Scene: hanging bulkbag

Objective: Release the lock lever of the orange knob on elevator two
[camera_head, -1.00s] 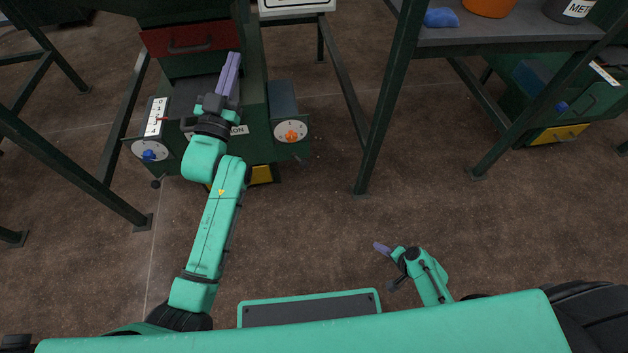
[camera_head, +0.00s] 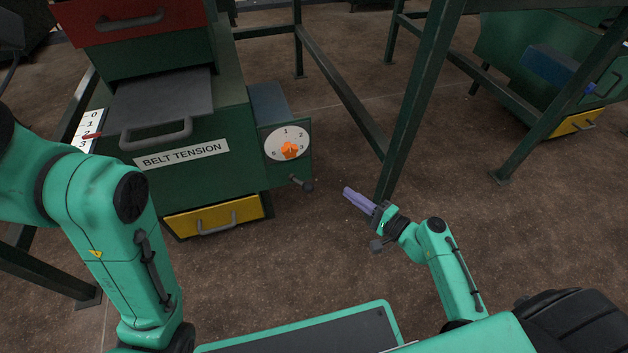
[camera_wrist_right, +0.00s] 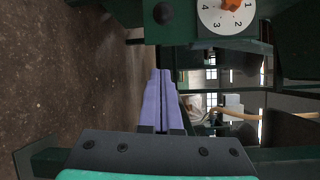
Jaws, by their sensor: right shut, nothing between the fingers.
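The orange knob (camera_head: 290,150) sits on a white numbered dial (camera_head: 279,136) at the right side of the green machine (camera_head: 190,140). The lock lever (camera_head: 301,184), a short dark handle with a round end, sticks out below the dial. My right gripper (camera_head: 347,192) is shut and empty, to the right of the lever and apart from it. In the right wrist view, its purple fingers (camera_wrist_right: 160,98) lie together, with the orange knob (camera_wrist_right: 232,3) at the top and a dark round end (camera_wrist_right: 163,13) left of it. My left arm shows at the left, but its gripper is out of view.
A yellow drawer (camera_head: 215,216) is low on the machine, under a "BELT TENSION" label (camera_head: 181,154). A grey tray with a handle (camera_head: 160,105) juts out above. A dark green frame post (camera_head: 418,100) stands behind my right gripper. Floor (camera_head: 290,255) in front is clear.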

